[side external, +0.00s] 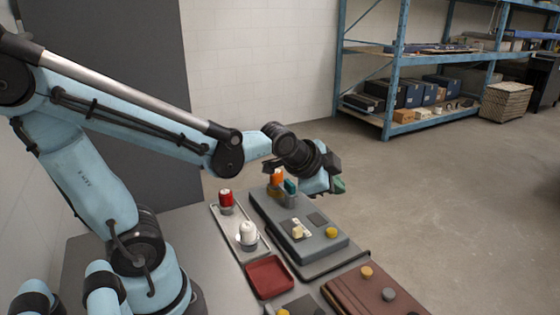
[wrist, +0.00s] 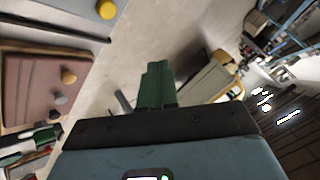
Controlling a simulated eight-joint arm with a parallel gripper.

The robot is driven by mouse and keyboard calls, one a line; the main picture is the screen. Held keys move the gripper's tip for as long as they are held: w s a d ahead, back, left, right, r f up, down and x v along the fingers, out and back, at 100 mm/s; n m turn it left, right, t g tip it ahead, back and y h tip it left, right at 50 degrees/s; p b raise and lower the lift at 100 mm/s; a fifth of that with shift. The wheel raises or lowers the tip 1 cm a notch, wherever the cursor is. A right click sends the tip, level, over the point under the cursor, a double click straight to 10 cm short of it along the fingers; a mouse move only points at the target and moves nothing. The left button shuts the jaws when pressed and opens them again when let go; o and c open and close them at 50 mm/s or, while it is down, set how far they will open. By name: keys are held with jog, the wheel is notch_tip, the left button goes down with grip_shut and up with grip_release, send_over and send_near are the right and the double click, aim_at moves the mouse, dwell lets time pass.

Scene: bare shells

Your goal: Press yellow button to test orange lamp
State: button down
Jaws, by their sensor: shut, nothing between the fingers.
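A grey panel box (side external: 320,246) stands on the table in the side view. An orange lamp (side external: 277,178) stands upright at its far end, close to a teal piece (side external: 291,186). A yellow button (side external: 331,232) is near the box's front right corner; a yellow button on a grey surface also shows at the top of the wrist view (wrist: 106,9). My gripper (side external: 340,186) is above and to the right of the box's far end, apart from the button. Its green fingers (wrist: 157,75) are shut and empty in the wrist view. The lamp's base is partly hidden.
A tray (side external: 229,226) left of the box holds a red lamp (side external: 226,198) and a white lamp (side external: 247,230). A red tray (side external: 268,275) is in front. A brown box (side external: 350,292) has a yellow knob (side external: 367,272) and grey knob (side external: 389,294). Floor right of the table is clear.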

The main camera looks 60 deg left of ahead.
aim_at(329, 233)
jog(key=shift+f, duration=4.25)
jog(key=shift+f, duration=0.1)
jog(key=shift+f, duration=0.35)
jog(key=shift+f, duration=0.45)
jog(key=shift+r, duration=0.9)
jog(key=shift+r, duration=2.5)
